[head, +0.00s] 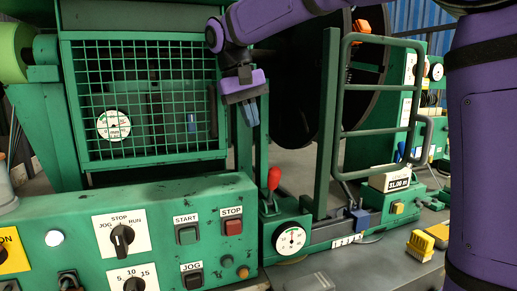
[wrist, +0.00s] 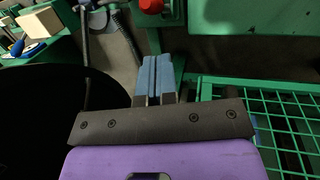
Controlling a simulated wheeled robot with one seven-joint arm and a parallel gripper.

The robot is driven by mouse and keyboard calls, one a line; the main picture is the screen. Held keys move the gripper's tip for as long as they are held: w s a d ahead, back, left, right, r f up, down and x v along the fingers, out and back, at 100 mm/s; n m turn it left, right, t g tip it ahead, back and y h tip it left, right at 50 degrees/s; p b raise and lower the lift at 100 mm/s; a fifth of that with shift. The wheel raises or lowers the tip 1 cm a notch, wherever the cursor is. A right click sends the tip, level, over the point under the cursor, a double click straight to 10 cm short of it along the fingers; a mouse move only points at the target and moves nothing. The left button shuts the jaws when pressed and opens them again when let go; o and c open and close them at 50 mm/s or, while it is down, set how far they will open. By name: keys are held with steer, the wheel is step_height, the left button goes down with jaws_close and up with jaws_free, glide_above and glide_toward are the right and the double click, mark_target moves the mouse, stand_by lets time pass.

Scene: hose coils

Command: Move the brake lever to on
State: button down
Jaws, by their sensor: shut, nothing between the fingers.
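The lever with a red knob (head: 273,179), which looks like the brake lever, stands on the green machine just right of the control panel. A red knob (wrist: 151,5) also shows at the top edge of the wrist view, cut off by the frame. I cannot read any on or off marking at the lever.
The green mesh guard (head: 85,104) is close left of my gripper. A green tubular rail (head: 338,100) and dark reel (head: 301,98) stand to the right. The control panel (head: 160,211) with buttons and a dial gauge (head: 291,239) lie below. A yellow brush (head: 420,244) sits at right.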

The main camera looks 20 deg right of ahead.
mark_target(270, 171)
steer(key=x, duration=0.9)
steer(key=shift+f, duration=0.4)
steer(key=shift+s+d+f, duration=0.15)
steer(key=shift+s+f, duration=0.05)
steer(key=shift+s, duration=0.3)
steer(key=shift+s+d+f, duration=0.15)
steer(key=shift+s+f, duration=0.05)
steer(key=shift+s, duration=0.3)
steer(key=shift+w, duration=0.2)
